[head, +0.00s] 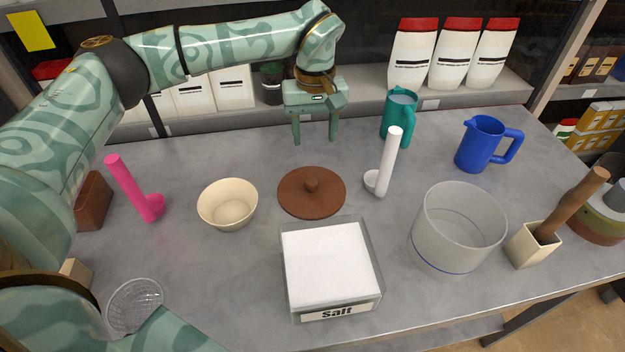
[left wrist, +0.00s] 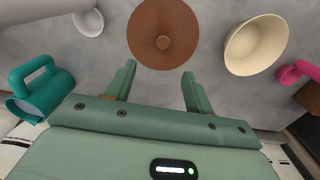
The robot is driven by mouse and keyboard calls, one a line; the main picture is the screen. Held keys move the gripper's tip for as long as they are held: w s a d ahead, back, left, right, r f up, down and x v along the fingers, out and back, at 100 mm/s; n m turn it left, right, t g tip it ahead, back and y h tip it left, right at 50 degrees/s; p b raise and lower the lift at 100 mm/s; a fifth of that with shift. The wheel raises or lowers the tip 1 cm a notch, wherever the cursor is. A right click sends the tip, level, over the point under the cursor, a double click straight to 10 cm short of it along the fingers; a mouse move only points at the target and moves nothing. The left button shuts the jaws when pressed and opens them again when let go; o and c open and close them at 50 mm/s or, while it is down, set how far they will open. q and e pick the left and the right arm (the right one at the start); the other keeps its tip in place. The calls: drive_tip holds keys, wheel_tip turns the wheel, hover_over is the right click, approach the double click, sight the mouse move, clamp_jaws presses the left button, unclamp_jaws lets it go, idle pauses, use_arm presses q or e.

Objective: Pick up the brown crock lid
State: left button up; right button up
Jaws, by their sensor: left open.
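The brown crock lid (head: 311,193) lies flat on the grey table with its round knob up, near the middle of the head view. It also shows at the top of the left wrist view (left wrist: 150,45), ahead of the fingertips. My left gripper (head: 315,142) is open and empty behind the lid, above the far part of the table, fingers pointing down. In the left wrist view its two fingers (left wrist: 158,75) stand apart with bare table between them. The lid is clear of the fingers. My right gripper is not seen.
A cream bowl (head: 228,207) stands left of the lid and a white ladle (head: 388,165) right of it. The salt box (head: 333,313) is in front. A teal pitcher (head: 397,115), blue pitcher (head: 481,145) and clear tub (head: 455,230) stand to the right; a pink ladle (head: 134,190) to the left.

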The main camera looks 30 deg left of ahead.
use_arm(q)
drive_tip(key=b, duration=0.2)
hover_over(312, 180)
drive_tip(key=f, duration=0.8)
drive_tip(key=shift+w+d+f, duration=0.1)
drive_tip(key=shift+d, duration=0.1)
drive_tip(key=shift+f, duration=0.65)
drive_tip(key=f+b, duration=0.1)
drive_tip(key=f, duration=0.4)
drive_tip(key=shift+a, duration=0.2)
drive_tip(key=shift+s, duration=0.2)
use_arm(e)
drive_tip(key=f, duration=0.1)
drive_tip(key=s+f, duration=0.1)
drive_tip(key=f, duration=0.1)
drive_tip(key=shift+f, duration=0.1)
use_arm(q)
drive_tip(key=c, duration=1.1)
